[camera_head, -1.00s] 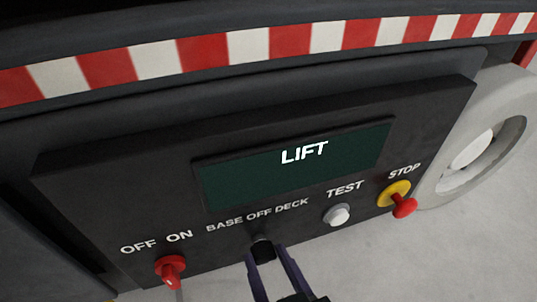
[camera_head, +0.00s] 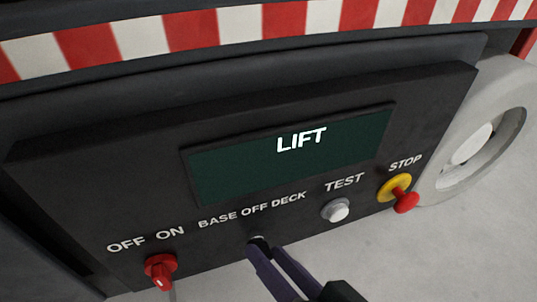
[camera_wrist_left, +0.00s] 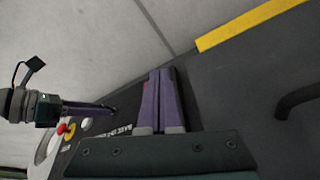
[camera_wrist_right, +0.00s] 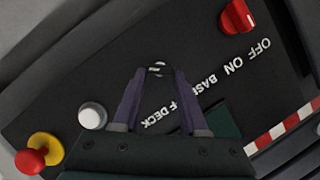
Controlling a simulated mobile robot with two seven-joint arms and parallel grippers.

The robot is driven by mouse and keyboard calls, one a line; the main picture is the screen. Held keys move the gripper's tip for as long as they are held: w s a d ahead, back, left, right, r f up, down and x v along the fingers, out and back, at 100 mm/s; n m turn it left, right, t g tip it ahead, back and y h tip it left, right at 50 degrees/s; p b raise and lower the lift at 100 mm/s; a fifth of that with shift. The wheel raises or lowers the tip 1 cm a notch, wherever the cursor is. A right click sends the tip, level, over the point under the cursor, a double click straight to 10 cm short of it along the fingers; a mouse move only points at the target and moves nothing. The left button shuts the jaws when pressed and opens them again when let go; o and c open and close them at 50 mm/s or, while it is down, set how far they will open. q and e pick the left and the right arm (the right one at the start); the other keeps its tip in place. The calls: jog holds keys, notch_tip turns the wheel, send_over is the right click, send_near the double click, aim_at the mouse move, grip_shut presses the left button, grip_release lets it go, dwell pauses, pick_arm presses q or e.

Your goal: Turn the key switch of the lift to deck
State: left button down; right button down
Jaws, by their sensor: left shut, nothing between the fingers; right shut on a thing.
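The right wrist view shows the key (camera_wrist_right: 158,67) between the tips of my right gripper (camera_wrist_right: 158,72). The fingers hide much of it, and I cannot tell exactly which position it points to. My left gripper (camera_wrist_left: 161,72) is shut and empty in the left wrist view, near the panel's side; it is out of the head view.
A red OFF/ON switch (camera_head: 160,269) is left of the key. A grey TEST button (camera_head: 335,210) and a red-and-yellow STOP button (camera_head: 404,199) are to its right. A dark screen (camera_head: 290,165) reads LIFT. A yellow stripe (camera_wrist_left: 245,24) shows in the left wrist view.

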jog(key=shift+d+f+m+b, duration=0.1)
jog(key=shift+f+m+b, duration=0.05)
jog(key=shift+m+b, duration=0.25)
dwell(0.3)
jog(key=c, duration=0.8)
grip_release()
jog(key=shift+c, duration=0.2)
jog(key=o, duration=0.4)
jog(key=shift+s+d+r+p, duration=0.2)
jog(key=shift+s+r+p, duration=0.1)
jog(key=shift+p, duration=0.1)
jog(key=p+v, duration=0.4)
jog(key=v, duration=0.5)
jog(key=shift+f, duration=0.25)
